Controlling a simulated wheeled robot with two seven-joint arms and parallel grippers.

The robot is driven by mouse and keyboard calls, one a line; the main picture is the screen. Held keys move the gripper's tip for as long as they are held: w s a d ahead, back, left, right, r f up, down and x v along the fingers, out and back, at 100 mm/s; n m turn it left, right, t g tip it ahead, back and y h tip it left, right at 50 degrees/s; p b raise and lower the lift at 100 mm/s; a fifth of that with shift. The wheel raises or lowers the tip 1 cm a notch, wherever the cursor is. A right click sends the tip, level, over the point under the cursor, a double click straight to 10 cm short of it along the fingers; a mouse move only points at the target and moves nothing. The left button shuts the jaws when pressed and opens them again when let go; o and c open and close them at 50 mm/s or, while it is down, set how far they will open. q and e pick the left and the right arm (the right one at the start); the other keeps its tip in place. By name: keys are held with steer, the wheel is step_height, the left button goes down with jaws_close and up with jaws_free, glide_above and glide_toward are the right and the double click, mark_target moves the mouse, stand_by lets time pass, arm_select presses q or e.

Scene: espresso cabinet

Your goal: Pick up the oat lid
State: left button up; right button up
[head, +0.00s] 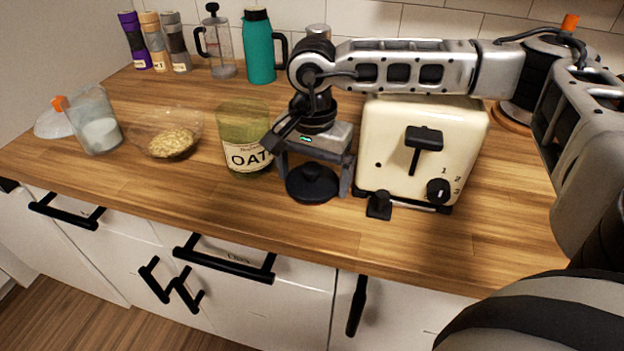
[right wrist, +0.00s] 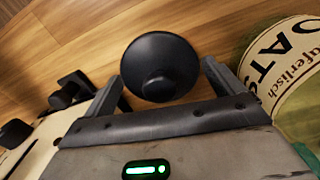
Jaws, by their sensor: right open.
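The oat lid is a round black lid (head: 312,184) with a knob, lying on the wooden counter in the head view between the oat jar and the toaster. It also shows in the right wrist view (right wrist: 160,62), knob toward the camera. My right gripper (head: 312,184) is open above the lid, with one finger on each side of it. In the right wrist view the gripper (right wrist: 160,88) has no visible contact with the lid. The green oat jar (head: 246,124) with an OAT label stands just left of the gripper. My left gripper is not in view.
A bowl of oats (head: 170,143) and a glass jar (head: 99,120) stand left. A teal jug (head: 259,50) stands behind. The counter front is clear.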

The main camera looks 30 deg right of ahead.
steer(key=shift+f, duration=0.1)
steer(key=c, duration=0.7)
